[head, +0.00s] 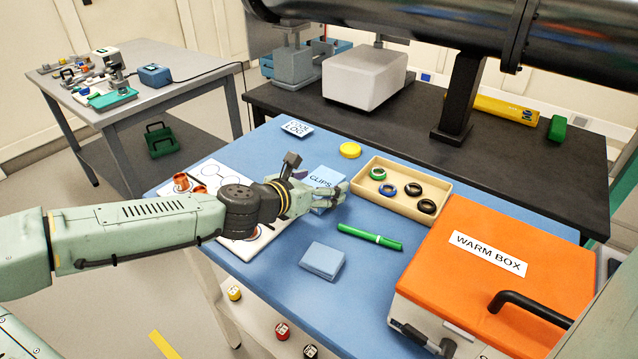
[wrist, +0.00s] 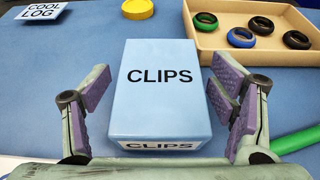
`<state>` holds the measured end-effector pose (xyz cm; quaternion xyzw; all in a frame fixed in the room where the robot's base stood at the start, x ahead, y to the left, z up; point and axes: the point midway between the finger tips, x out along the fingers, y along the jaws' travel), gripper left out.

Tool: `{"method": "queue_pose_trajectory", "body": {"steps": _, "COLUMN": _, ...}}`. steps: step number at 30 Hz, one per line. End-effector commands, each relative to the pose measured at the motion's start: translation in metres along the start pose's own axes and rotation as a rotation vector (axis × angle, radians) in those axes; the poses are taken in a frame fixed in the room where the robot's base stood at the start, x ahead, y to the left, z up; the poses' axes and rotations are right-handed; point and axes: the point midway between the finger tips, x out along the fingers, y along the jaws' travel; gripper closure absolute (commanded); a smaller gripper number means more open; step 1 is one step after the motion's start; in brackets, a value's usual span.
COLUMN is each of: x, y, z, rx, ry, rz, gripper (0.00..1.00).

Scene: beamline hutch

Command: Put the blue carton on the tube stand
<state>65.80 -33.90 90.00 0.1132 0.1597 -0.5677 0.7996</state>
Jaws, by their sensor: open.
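A light blue carton marked CLIPS (head: 324,175) lies on the blue table top; it also fills the middle of the wrist view (wrist: 160,95). Part of the carton is hidden by my gripper in the head view. A dark tube (head: 440,25) runs over a black bench (head: 400,118) on supports, one a black post (head: 460,95). Which part is the tube stand is not clear.
A tan tray with rings (head: 405,205), a yellow disc (head: 350,150) and an orange-lidded warm box (head: 495,260) are around. A white box (head: 365,78) and yellow item (head: 505,108) occupy the bench.

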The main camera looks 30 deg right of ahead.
Motion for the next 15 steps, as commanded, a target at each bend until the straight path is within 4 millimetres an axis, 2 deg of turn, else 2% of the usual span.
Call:
{"method": "queue_pose_trajectory", "body": {"steps": 5, "x": -0.006, "y": 0.001, "z": 0.002, "rx": 0.000, "ry": 0.000, "rz": 0.003, "gripper": 0.22}}
{"method": "queue_pose_trajectory", "body": {"steps": 8, "x": -0.020, "y": 0.002, "z": 0.000, "rx": 0.002, "ry": 0.000, "rz": 0.004, "gripper": 0.22}}
{"method": "queue_pose_trajectory", "body": {"steps": 15, "x": -0.069, "y": 0.002, "z": -0.001, "rx": 0.002, "ry": 0.001, "rz": 0.006, "gripper": 0.22}}
